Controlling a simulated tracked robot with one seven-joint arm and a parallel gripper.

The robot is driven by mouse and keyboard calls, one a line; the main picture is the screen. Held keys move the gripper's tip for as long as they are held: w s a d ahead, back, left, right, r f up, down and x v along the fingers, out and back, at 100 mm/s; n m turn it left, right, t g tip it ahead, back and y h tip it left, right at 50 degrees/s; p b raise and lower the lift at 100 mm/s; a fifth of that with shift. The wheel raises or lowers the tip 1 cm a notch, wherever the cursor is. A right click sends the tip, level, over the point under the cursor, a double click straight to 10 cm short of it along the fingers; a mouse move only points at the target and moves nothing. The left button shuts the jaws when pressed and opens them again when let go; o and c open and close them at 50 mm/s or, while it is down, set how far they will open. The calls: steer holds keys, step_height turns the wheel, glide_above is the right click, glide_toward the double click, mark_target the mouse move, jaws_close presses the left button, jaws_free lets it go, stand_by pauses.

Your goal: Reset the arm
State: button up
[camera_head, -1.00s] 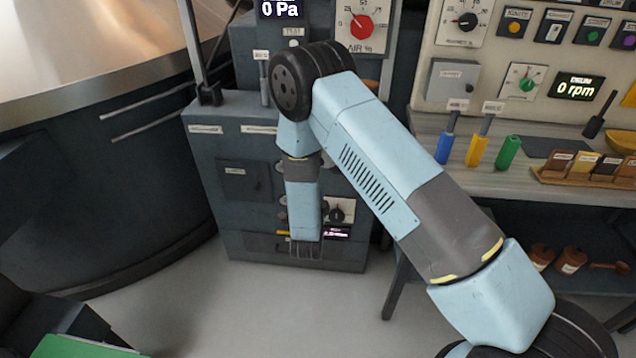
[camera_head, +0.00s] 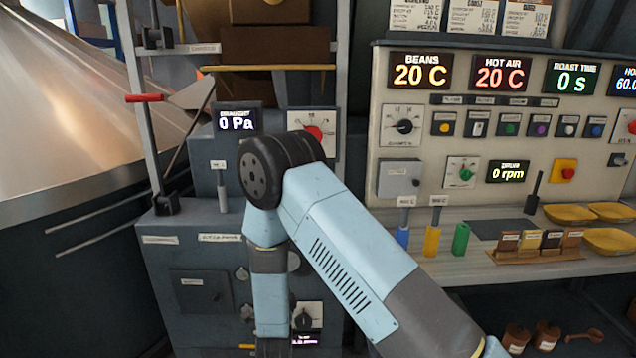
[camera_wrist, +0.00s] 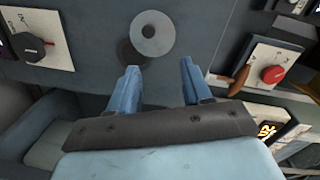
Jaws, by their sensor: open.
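My gripper (camera_wrist: 160,88) shows in the wrist view with its two blue fingers apart and nothing between them. It faces a dark grey cabinet (camera_wrist: 95,85) with a round grey disc (camera_wrist: 152,33) just beyond the fingertips. In the head view my arm bends at a black elbow joint, and its forearm hangs down in front of the grey cabinet (camera_head: 190,265). The gripper end lies at or below the bottom edge of the head view, so its fingers cannot be made out there.
A red-knob dial (camera_wrist: 273,74) is right of the fingers and a black-knob dial (camera_wrist: 35,46) left. In the head view, a bench (camera_head: 500,268) with coloured handles, a wooden rack (camera_head: 540,245) and yellow bowls (camera_head: 570,214) stands right, under a control panel (camera_head: 450,175). A large metal hopper (camera_head: 60,120) is left.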

steer(key=w+d+r+n+g+y, duration=0.15)
steer(key=d+r, duration=0.25)
steer(key=r, duration=0.4)
steer(key=w+d+r+n+g, duration=0.1)
steer(key=d+r+n+g, duration=0.15)
steer(key=r, duration=0.45)
steer(key=w+d+r+n+g+y, duration=0.1)
steer(key=d+r, duration=0.3)
steer(key=r, duration=0.4)
steer(key=s+d+r+n+g, duration=0.4)
steer(key=s+d+r+n, duration=0.2)
steer(key=s+d+r, duration=0.9)
steer(key=s+d+n+g+h, duration=0.1)
steer(key=s+d, duration=0.4)
steer(key=s, duration=0.4)
steer(key=s+d+n+g+h, duration=0.1)
steer(key=s+d, duration=0.4)
steer(key=s, duration=0.5)
steer(key=shift+s+r+n+h, duration=0.3)
steer(key=shift+r+n+h, duration=0.15)
steer(key=shift+h, duration=0.2)
